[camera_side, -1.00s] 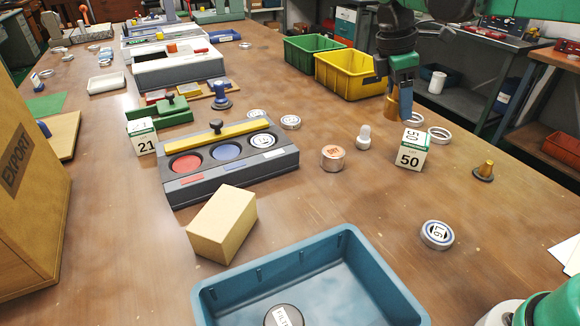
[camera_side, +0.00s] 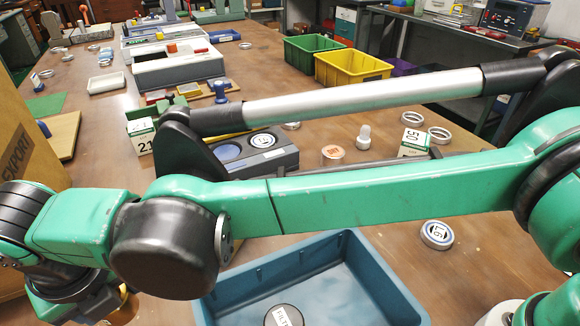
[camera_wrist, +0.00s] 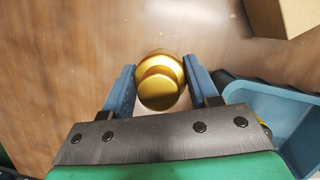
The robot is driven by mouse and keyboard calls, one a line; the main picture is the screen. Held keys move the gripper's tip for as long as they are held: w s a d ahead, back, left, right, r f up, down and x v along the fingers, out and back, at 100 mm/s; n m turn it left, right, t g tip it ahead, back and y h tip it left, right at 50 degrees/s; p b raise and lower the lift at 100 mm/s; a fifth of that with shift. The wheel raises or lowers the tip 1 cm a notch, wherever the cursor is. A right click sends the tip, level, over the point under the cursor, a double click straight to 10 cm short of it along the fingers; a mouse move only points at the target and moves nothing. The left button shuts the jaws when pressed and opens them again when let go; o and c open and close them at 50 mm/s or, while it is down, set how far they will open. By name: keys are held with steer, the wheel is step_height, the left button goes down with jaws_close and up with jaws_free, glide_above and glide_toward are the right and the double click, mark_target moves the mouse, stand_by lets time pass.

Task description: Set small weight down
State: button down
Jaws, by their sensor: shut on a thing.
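My gripper (camera_wrist: 159,76) is shut on a brass weight (camera_wrist: 160,92), with one blue finger on each side of it in the wrist view. The weight is round, with a knob on top that faces the camera. In the side view a sliver of the brass weight (camera_side: 124,308) shows at the lower left, mostly hidden behind my wrist. The brown table (camera_wrist: 60,60) lies below it. I cannot tell whether the weight touches the table.
A blue tray (camera_side: 385,275) lies right of my gripper; it shows in the wrist view too (camera_wrist: 285,105). A cardboard-coloured block (camera_wrist: 285,15) is at the upper right there. An EXPORT box (camera_side: 25,150) stands at the left. The table left of the weight is clear.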

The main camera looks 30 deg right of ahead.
mark_target(117, 320)
steer(key=f, duration=0.3)
steer(key=shift+s+a+f+n, duration=0.3)
steer(key=shift+s+a+f, duration=0.05)
steer(key=shift+a, duration=0.05)
steer(key=shift+f, duration=2.25)
steer(key=shift+f, duration=0.15)
steer(key=shift+c, duration=1.1)
jaws_free()
